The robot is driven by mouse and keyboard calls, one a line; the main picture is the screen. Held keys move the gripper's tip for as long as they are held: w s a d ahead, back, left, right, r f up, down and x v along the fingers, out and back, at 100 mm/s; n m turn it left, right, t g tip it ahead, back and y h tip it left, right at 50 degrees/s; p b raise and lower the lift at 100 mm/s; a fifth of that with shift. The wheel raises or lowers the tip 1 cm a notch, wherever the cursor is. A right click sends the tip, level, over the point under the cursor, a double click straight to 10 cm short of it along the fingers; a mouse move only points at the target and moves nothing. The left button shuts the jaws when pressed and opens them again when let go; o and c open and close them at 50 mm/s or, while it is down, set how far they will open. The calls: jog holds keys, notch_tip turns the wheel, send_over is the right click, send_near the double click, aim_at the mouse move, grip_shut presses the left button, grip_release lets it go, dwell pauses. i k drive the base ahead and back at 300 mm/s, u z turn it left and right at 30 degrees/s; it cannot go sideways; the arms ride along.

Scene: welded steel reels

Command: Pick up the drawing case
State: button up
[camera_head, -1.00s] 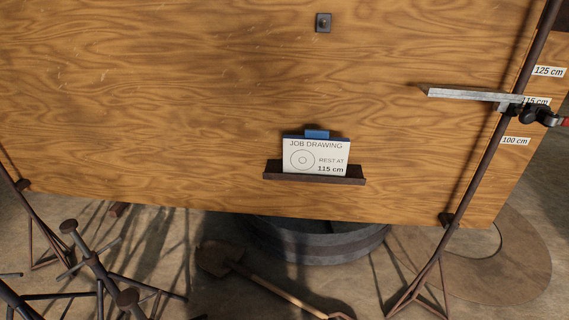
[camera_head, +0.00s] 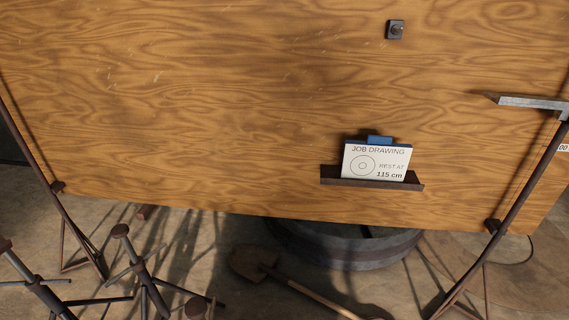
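The drawing case appears to be the white card (camera_head: 376,163) printed "JOB DRAWING" and "REST AT 115 cm", with a ring sketch on it. A blue piece (camera_head: 380,139) shows behind its top edge. It stands nearly upright in a narrow dark ledge (camera_head: 371,179) on the wooden board, right of the middle of the head view. The ledge hides its lower edge. My gripper is not in view.
The large wooden board (camera_head: 200,100) fills most of the view, held by rusty stands (camera_head: 520,180). A metal pointer (camera_head: 530,103) juts in at the right. Below are a grey round tub (camera_head: 340,246), a shovel (camera_head: 255,262) and steel reels (camera_head: 140,265) on the floor.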

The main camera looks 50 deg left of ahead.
aim_at(377, 158)
jog(key=u, duration=0.4)
jog(key=i, duration=1.65)
